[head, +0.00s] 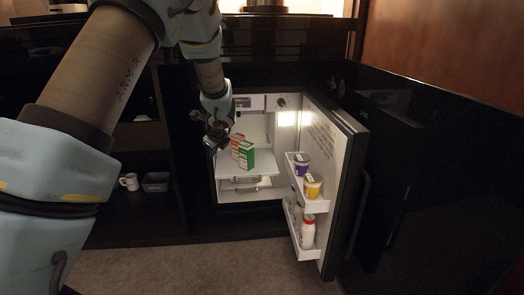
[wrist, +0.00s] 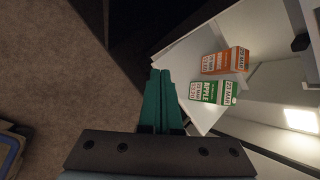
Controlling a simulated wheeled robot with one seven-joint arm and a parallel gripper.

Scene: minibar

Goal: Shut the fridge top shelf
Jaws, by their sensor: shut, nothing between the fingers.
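The fridge (head: 250,103) stands open, with its door (head: 336,185) swung out to the right. Its white top shelf (head: 264,168) sticks out toward the front of the opening and carries an orange carton (head: 236,142) and a green carton (head: 246,155). The wrist view shows the shelf (wrist: 178,62), the orange carton (wrist: 226,61) and the green apple carton (wrist: 212,92) right of my fingers. My gripper (head: 219,141) is at the left front of the fridge opening, near the shelf's left side. Its green fingers (wrist: 160,75) are together and empty. Whether they touch the shelf is unclear.
The door racks hold a purple cup (head: 301,166), a yellow cup (head: 312,186) and a white bottle (head: 308,232). A lower shelf (head: 240,186) sits beneath. A mug (head: 129,181) and a grey container (head: 156,182) stand in the left cabinet. Carpet (head: 190,265) in front is clear.

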